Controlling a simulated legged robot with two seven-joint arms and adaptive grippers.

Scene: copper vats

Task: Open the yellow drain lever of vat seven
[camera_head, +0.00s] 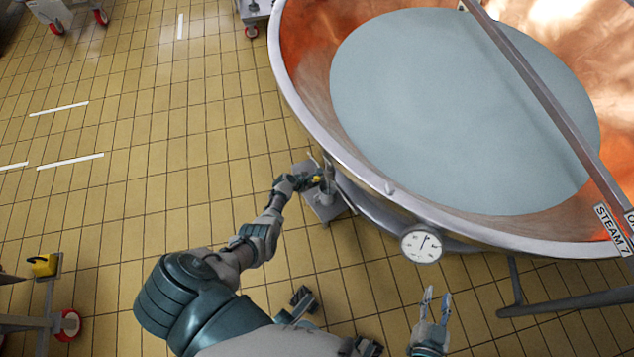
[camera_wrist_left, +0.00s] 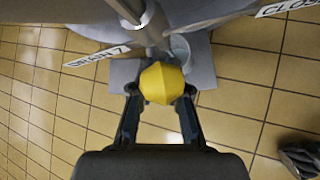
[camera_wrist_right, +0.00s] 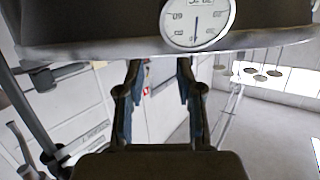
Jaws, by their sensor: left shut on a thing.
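The yellow knob of the drain lever (camera_wrist_left: 162,82) sits between the fingers of my left gripper (camera_wrist_left: 160,98), which is shut on it. A "DRAIN 7" label (camera_wrist_left: 95,58) is left of the knob in the left wrist view, and a partly cut-off label starting "CLOS" (camera_wrist_left: 290,7) is at upper right. The copper vat (camera_head: 310,60) holds pale liquid. My right gripper (camera_head: 434,300) is open and empty below the dial gauge.
A round dial gauge (camera_head: 421,244) is on the vat's front; it also shows in the right wrist view (camera_wrist_right: 197,22). A "STEAM 7" label (camera_head: 611,228) is at right. A wheeled cart with a yellow item (camera_head: 43,265) stands at lower left. The tiled floor at left is mostly clear.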

